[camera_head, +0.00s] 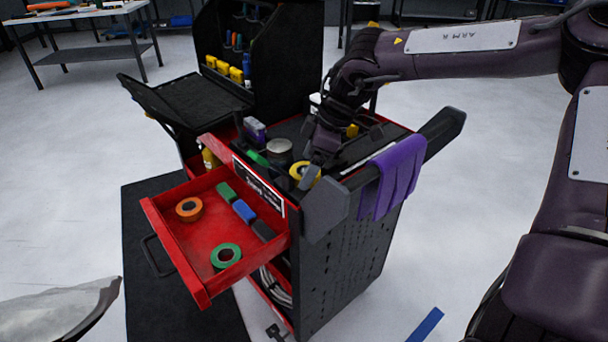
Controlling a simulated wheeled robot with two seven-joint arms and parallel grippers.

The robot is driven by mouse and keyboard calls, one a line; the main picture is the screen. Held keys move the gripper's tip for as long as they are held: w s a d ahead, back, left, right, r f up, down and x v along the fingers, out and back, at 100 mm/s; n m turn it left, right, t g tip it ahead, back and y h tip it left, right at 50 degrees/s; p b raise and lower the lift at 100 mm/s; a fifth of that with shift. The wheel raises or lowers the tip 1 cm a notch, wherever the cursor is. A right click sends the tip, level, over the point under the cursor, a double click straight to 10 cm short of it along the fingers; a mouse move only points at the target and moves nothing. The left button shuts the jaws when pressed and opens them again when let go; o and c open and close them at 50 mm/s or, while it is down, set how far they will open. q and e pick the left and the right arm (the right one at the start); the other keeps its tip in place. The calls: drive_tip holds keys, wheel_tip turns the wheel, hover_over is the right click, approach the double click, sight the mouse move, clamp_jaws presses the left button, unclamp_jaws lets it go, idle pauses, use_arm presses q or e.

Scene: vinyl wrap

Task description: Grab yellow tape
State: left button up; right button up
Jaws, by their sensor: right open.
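The yellow tape (304,174) is a roll on the black top of the tool cart (352,258), near its front edge. My right gripper (318,158) reaches down from the upper right, right at the tape. Its fingers are small and dark here, and I cannot tell whether they touch the roll. The gripper is open. The lower right part of the roll is partly hidden by the gripper and the cart's corner piece. My left gripper is not in view.
The open red drawer (178,250) holds orange tape (189,209), green tape (226,256) and several small blocks. A grey can (279,152) stands left of the yellow tape. A purple cloth (392,182) hangs over the cart's right-hand bar. A tool panel (262,30) rises behind.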

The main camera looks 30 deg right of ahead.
drive_tip(key=shift+a+f, duration=0.15)
drive_tip(key=shift+f, duration=0.25)
drive_tip(key=c, duration=1.1)
